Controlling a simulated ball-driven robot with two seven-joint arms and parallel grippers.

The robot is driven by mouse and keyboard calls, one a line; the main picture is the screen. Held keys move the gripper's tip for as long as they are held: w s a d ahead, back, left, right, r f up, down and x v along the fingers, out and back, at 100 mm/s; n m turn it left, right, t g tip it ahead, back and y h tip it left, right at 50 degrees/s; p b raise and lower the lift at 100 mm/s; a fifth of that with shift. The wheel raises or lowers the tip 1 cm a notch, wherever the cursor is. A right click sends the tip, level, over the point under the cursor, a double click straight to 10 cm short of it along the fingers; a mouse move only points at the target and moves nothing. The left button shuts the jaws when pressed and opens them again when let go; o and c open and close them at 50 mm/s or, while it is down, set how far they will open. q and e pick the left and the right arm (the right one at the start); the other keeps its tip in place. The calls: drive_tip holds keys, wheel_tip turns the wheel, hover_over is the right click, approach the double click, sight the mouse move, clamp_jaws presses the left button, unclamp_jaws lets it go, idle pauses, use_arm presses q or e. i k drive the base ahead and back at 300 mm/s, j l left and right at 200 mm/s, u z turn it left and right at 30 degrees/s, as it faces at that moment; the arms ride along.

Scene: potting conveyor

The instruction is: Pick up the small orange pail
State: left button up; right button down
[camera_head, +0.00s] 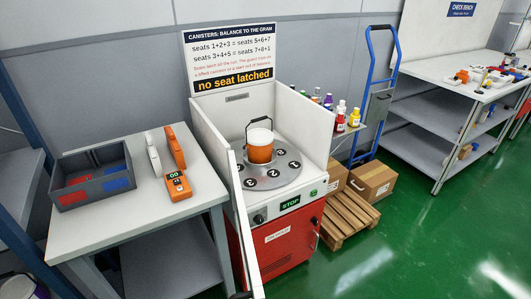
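A small orange pail (260,152) with a white upper part stands upright in the middle of a round grey turntable (290,180). A thin dark bail handle rises above its left and top side. The turntable has dark numbered seats around the pail and sits inside a white-walled cabinet (210,118) that is open at the top. Neither of my grippers is in view.
A white panel (243,220) stands upright along the cabinet's left front. The left table (140,210) holds a grey divided bin (85,190), an orange meter (178,187) and upright white and orange pieces. Bottles (340,115), a blue hand truck (371,95) and boxes on a pallet (345,222) stand right.

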sight(259, 141)
drive_tip(key=l+u, duration=0.1)
drive_tip(key=l, duration=0.4)
drive_tip(key=k+l+u, duration=0.15)
drive_tip(key=l, duration=0.35)
drive_tip(key=l+u, duration=0.1)
drive_tip(key=l, duration=0.4)
drive_tip(key=i+l+u, duration=0.3)
drive_tip(key=i+l, duration=0.15)
drive_tip(key=l, duration=0.3)
drive_tip(key=i+l+u, duration=0.1)
drive_tip(key=l, duration=0.3)
drive_tip(key=i, duration=0.1)
